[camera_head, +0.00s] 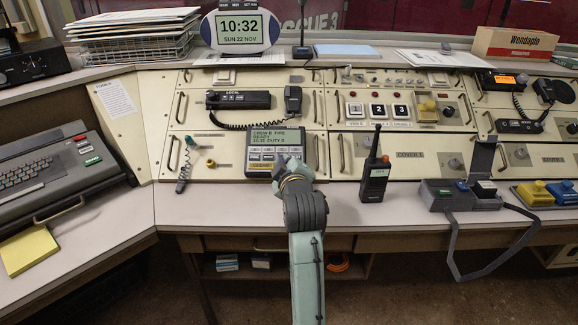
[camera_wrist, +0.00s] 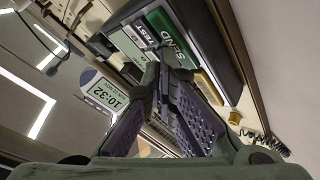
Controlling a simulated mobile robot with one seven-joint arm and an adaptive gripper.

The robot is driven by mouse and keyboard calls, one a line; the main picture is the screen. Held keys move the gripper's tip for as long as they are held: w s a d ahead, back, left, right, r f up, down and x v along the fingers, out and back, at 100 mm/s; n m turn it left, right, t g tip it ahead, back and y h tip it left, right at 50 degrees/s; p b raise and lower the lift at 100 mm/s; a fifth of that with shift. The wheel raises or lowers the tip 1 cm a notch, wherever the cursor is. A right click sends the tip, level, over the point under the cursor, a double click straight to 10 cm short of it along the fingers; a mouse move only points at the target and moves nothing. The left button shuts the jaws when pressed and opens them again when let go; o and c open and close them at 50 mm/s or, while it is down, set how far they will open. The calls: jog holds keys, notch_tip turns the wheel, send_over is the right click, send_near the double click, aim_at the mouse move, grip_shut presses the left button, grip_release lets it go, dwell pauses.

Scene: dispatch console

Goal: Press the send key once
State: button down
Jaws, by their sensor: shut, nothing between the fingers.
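A grey console unit (camera_head: 250,170) with a green-lit screen (camera_head: 272,140) and a row of small keys stands at the middle of the desk. In the wrist view, a green key lettered SEND (camera_wrist: 168,35) shows on it. In the head view my gripper hides part of the key row, and I cannot pick out the send key there. My gripper (camera_head: 288,164) is at the unit's lower right front. In the wrist view its fingers (camera_wrist: 158,72) are shut and empty, with the tips close to the send key. I cannot tell whether they touch it.
An amber key (camera_wrist: 208,88) lies beside the send key. A radio handset (camera_head: 376,172) stands to the right of my arm. The desk in front is mostly clear.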

jog(key=shift+w+f, duration=0.2)
jog(key=shift+f, duration=0.15)
dwell(0.4)
jog(key=shift+r, duration=0.1)
jog(key=shift+s+r+p, duration=0.35)
jog(key=shift+s+r, duration=0.1)
jog(key=shift+r, duration=0.1)
jog(key=shift+r, duration=0.1)
jog(key=s+r+p, duration=0.1)
jog(key=r+p, duration=0.1)
jog(key=s+r+p, duration=0.1)
jog(key=r, duration=0.1)
jog(key=shift+s, duration=0.35)
dwell(0.7)
